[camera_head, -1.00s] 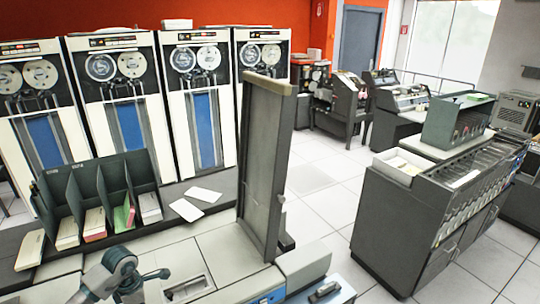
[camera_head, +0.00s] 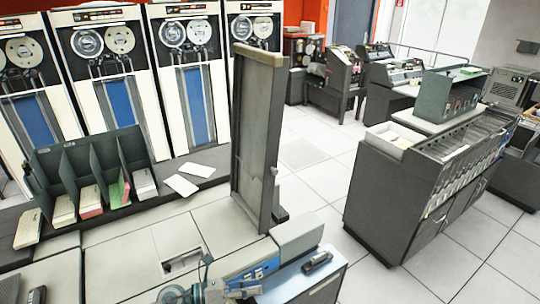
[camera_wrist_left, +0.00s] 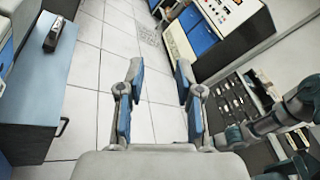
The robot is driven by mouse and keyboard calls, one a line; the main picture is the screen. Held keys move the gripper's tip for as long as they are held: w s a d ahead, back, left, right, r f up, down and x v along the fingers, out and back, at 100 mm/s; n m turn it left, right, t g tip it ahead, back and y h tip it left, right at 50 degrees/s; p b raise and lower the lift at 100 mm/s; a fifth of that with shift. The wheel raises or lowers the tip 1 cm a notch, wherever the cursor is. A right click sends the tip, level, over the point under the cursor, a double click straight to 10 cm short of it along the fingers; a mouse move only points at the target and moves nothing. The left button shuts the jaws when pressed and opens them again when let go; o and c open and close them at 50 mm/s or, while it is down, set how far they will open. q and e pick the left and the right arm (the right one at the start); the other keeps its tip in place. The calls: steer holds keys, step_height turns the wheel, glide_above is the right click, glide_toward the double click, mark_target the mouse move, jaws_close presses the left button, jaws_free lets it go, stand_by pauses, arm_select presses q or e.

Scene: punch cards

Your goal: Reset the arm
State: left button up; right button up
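My left gripper (camera_wrist_left: 159,70) shows in the left wrist view with its two grey and blue fingers apart and nothing between them. Bare floor tiles show beyond the fingers. In the head view, part of my left arm (camera_head: 185,294) shows at the bottom edge, low over the front of the grey machine (camera_head: 215,225). The fingers are hard to make out there. Dark arm links (camera_wrist_left: 290,115) show at the right of the wrist view, but no right gripper can be made out.
A tall grey panel (camera_head: 257,140) stands upright on the machine. A dark rack (camera_head: 95,170) holds several card stacks at left, with two loose white cards (camera_head: 181,185) beside it. A grey cabinet (camera_head: 385,195) stands at right. Floor (camera_head: 310,180) is open between.

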arm_select(q)
steer(key=w+a+r+n+t+y, duration=0.1)
steer(key=a+r+n+t+y, duration=0.15)
steer(key=n+t, duration=0.65)
steer(key=w+a+r+n+t+y, duration=0.1)
steer(key=w+a+n+t+y, duration=0.15)
steer(key=n+t, duration=0.65)
steer(key=s+a+f+n+g+y, duration=0.35)
steer(key=a+f+n+y, duration=0.2)
steer(key=f+n, duration=0.3)
steer(key=s+a+f+n+g+y, duration=0.2)
steer(key=a+f+n+g+y, duration=0.35)
steer(key=n, duration=0.45)
steer(key=s+f+n+g, duration=0.3)
steer(key=s+f+g, duration=0.2)
steer(key=s+f, duration=0.45)
steer(key=s+f+n+g, duration=0.3)
steer(key=s+f+g, duration=0.3)
steer(key=s, duration=0.7)
step_height(320, 180, down, 26)
steer(key=s, duration=0.2)
steer(key=s+a+f, duration=0.2)
steer(key=s+f, duration=1.4)
steer(key=shift+a+m+g+y, duration=0.3)
steer(key=shift+a+m+g, duration=0.1)
steer(key=shift+m, duration=0.05)
